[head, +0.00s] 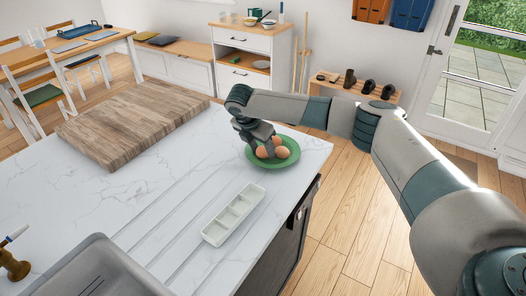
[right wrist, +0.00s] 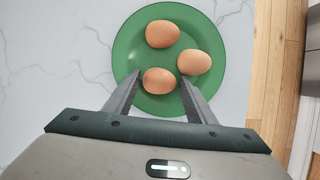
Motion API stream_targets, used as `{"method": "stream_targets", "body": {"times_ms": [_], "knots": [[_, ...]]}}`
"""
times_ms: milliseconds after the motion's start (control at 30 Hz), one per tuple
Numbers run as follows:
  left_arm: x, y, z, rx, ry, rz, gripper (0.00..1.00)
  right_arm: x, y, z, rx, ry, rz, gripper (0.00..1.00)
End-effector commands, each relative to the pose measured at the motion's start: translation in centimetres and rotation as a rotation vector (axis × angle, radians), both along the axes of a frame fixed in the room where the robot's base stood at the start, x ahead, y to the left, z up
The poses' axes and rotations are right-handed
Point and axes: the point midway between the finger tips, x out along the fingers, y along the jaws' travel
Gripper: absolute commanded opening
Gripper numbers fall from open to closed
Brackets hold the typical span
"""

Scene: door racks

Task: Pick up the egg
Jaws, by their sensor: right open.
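Three brown eggs lie on a green plate (head: 287,154) near the right corner of the white marble counter. In the right wrist view the plate (right wrist: 135,58) holds a far egg (right wrist: 162,34), a right egg (right wrist: 194,62) and a near egg (right wrist: 159,81). My right gripper (right wrist: 160,82) is open, with its fingers pointing down at the plate on either side of the near egg. I cannot tell whether the fingers touch it. In the head view my right gripper (head: 262,148) hides part of the plate and eggs. My left gripper is not in view.
A white tray with compartments (head: 233,214) stands on the counter, nearer than the plate. A wooden board (head: 133,130) lies at the left, and a grey sink (head: 95,272) is at the front. The counter's right edge is close to the plate.

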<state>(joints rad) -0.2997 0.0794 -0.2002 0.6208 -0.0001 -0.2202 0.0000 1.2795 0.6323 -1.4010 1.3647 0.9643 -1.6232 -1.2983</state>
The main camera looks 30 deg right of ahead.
Motion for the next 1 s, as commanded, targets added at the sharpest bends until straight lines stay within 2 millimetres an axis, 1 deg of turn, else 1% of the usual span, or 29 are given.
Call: {"method": "stream_targets", "body": {"times_ms": [333, 367, 400, 833, 1000], "knots": [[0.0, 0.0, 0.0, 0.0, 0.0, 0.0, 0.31, 0.0, 0.0, 0.0, 0.0, 0.0, 0.0, 0.5], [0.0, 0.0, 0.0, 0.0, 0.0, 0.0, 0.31, 0.0, 0.0, 0.1, 0.0, 0.0, 0.0, 0.43], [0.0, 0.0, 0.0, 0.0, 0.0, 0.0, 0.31, 0.0, 0.0, 0.1, 0.0, 0.0, 0.0, 0.34], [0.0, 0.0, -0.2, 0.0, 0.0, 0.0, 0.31, 0.0, 0.0, 0.2, 0.001, -0.001, -0.001, 0.33], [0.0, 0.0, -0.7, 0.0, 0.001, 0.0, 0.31, 0.1, 0.1, 1.3, 0.001, -0.004, -0.001, 0.33]]}}
